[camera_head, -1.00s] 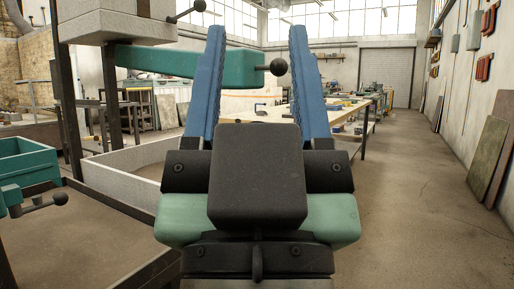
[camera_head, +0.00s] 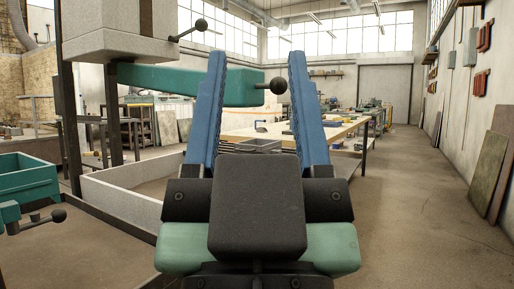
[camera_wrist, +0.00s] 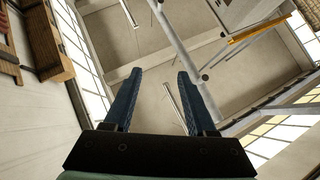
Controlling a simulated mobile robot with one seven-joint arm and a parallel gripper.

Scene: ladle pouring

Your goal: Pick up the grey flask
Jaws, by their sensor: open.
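My gripper (camera_head: 257,57) is open and empty, with two long blue fingers pointing up and apart. It fills the middle of the head view, and its dark palm block hides part of the scene behind. In the wrist view the same fingers (camera_wrist: 159,72) stand apart against the ceiling, with nothing between them. A small dark grey open box (camera_head: 258,145) shows low between the fingers, beyond the palm, by the wooden table. It may be the grey flask, but its lower part is hidden and I cannot tell for certain.
A long wooden table (camera_head: 345,128) stands beyond the gripper. On the left are a pale low-walled frame (camera_head: 120,190), a teal bin (camera_head: 27,180) and a teal arm with a black knob (camera_head: 185,80). The floor on the right (camera_head: 420,210) is clear, with panels leaning on the wall.

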